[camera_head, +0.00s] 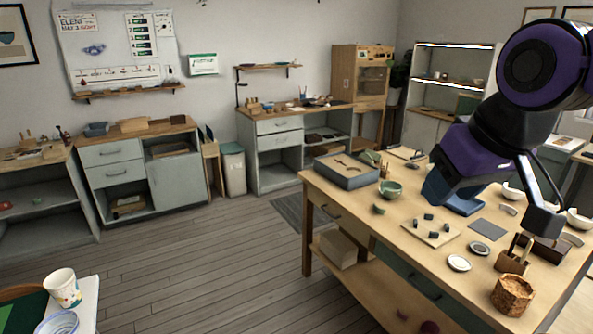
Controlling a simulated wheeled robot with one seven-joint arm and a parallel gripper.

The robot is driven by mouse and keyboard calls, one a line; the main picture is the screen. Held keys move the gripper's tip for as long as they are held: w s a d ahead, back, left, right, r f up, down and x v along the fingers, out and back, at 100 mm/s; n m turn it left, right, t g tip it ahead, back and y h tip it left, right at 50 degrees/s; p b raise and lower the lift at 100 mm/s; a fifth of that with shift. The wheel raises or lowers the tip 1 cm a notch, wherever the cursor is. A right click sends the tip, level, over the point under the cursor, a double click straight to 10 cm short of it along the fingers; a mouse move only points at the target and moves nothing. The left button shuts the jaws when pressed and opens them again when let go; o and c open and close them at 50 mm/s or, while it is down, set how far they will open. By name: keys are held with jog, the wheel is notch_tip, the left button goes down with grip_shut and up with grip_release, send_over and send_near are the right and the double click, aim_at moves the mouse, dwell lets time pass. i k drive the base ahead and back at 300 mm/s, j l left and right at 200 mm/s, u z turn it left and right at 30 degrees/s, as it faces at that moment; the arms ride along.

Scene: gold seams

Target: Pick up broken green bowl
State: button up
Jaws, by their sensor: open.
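A green bowl (390,189) with a pale rim sits upright on the wooden worktable, left of my arm. A small curved green piece (379,209) lies just in front of it. Another green curved piece (370,158) shows behind, by the grey box. From this distance I cannot tell where the bowl is broken. My gripper (493,203) hangs over the right half of the table, to the right of the bowl and apart from it. It looks open and empty, though its fingertips are hard to make out. My arm hides part of the table behind it.
A grey box (349,174) stands at the table's back left. A light board (431,232) with several dark blocks lies in front of the bowl. Small dishes (459,263), a cork-like pot (512,295) and white bowls (578,219) fill the right side. The floor to the left is clear.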

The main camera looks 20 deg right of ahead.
aim_at(387, 187)
jog(key=i+j+u, duration=0.1)
jog(key=i, duration=0.65)
jog(key=i+j+u, duration=0.1)
jog(key=i, duration=0.65)
jog(key=i+z, duration=0.3)
jog(key=z, duration=0.15)
jog(key=i+j+z, duration=0.2)
jog(key=z, duration=0.25)
jog(key=i+j+z, duration=0.25)
jog(key=z, duration=0.15)
jog(key=i+j+z, duration=0.25)
jog(key=z, duration=0.2)
jog(key=i+j+z, duration=0.3)
jog(key=j+z, duration=0.35)
jog(key=i+j+z, duration=0.3)
jog(key=k+j, duration=0.1)
